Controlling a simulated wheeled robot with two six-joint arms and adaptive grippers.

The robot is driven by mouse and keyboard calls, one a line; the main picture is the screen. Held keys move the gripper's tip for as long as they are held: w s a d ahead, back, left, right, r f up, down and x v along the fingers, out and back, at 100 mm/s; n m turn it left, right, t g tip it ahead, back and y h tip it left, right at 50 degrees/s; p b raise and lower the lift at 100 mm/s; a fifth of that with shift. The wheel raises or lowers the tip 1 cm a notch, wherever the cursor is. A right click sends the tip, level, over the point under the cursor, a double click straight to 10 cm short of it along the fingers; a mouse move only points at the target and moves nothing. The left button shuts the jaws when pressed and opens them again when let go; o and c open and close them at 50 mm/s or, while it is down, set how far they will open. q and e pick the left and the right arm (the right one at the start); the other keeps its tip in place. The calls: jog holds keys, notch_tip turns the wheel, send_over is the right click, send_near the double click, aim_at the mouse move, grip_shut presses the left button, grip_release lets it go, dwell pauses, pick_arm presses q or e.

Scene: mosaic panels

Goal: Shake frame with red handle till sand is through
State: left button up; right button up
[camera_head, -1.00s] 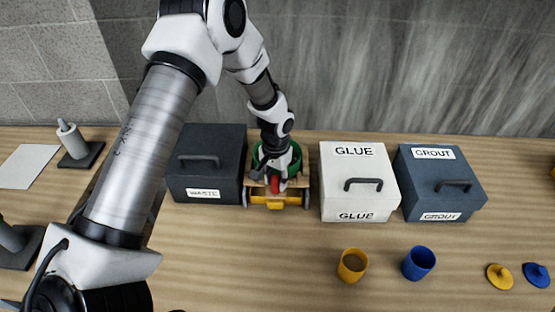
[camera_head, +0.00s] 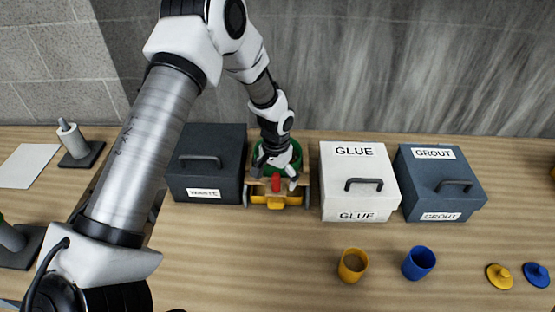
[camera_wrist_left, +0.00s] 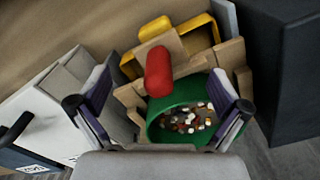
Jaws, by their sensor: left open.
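The frame's red handle (camera_head: 276,183) stands at the front of a green round sieve (camera_head: 297,157), over a wooden stand with a yellow tray (camera_head: 276,202). In the left wrist view the red handle (camera_wrist_left: 158,72) lies between the spread fingers, apart from both. The green sieve (camera_wrist_left: 158,128) holds several small white, red and brown pieces there; I cannot make out sand. My left gripper (camera_head: 275,172) is open around the handle and hides part of the sieve. My right gripper is not in view.
A dark WASTE box (camera_head: 207,165) stands close on the left of the stand. A white GLUE box (camera_head: 357,190) and a grey GROUT box (camera_head: 440,185) stand right. A yellow cup (camera_head: 352,266) and blue cup (camera_head: 419,263) stand in front. The front middle table is clear.

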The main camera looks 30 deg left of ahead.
pick_arm(q)
notch_tip(320, 180, up, 3)
jog(key=shift+r+p, duration=0.2)
jog(key=shift+p, duration=0.85)
jog(key=shift+r, duration=2.35)
